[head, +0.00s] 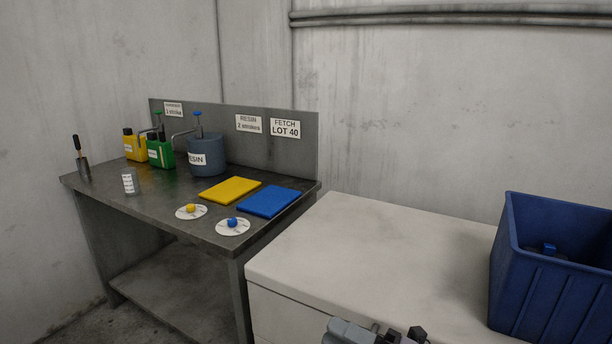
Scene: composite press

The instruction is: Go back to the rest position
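My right gripper (398,337) shows only in part at the bottom edge of the head view, in front of the white cabinet (372,247). Most of it is cut off by the frame, so I cannot tell whether its fingers are open or shut. No held object is visible at it. My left gripper is not in view.
A dark metal bench (150,205) holds yellow (134,148) and green (161,152) bottles, a grey resin pot (206,155), a cup (130,182), yellow (230,190) and blue (268,201) plates. A blue crate (545,295) stands right; the cabinet top's middle is clear.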

